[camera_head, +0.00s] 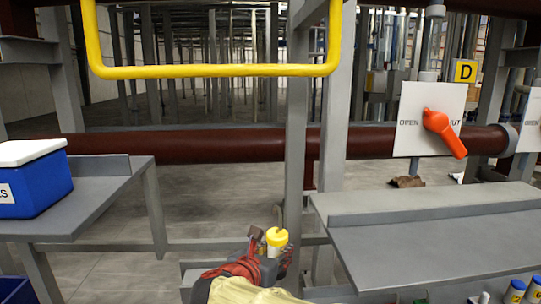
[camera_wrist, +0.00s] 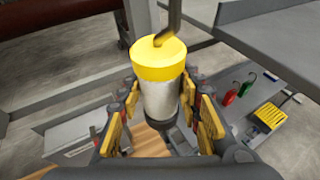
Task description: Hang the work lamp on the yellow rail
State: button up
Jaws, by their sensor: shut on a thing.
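The work lamp is a white cylinder with a yellow cap; in the wrist view the lamp (camera_wrist: 160,98) stands between my finger pads, and a bent metal hook (camera_wrist: 174,22) rises from its cap past the top edge. My gripper (camera_wrist: 160,112) is shut on the lamp's body. In the head view my gripper (camera_head: 266,256) is low in the middle, with the lamp's yellow cap (camera_head: 277,236) showing at its end; the hook is hard to make out there. The yellow rail (camera_head: 215,71) is a bent bar at the upper left, above the lamp in the picture and apart from it.
A grey post (camera_head: 297,120) stands right of the rail's middle. A dark red pipe (camera_head: 220,149) runs across behind. A grey shelf (camera_head: 430,235) is at the right; another shelf holds a blue box (camera_head: 35,185) at the left. An orange valve handle (camera_head: 440,127) is at the right.

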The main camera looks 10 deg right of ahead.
jog(key=s+a+r+m+g+h+p, duration=0.1)
jog(key=s+a+r+p, duration=0.1)
jog(key=s+r+p, duration=0.6)
jog(key=s+a+r+m+g+h+p, duration=0.15)
jog(key=s+r, duration=0.35)
jog(key=r, duration=0.7)
jog(key=s+a+r+m+p, duration=0.1)
jog(key=s+r+p, duration=0.8)
jog(key=s, duration=0.5)
jog(key=w+r+b, duration=0.1)
jog(key=w+r, duration=0.2)
jog(key=w, duration=1.3)
jog(key=shift+d+r+h+b, duration=0.2)
jog(key=shift+d+h+b, duration=0.05)
jog(key=shift+h+b, duration=0.15)
jog(key=shift+w+f, duration=0.1)
jog(key=o, duration=1.4)
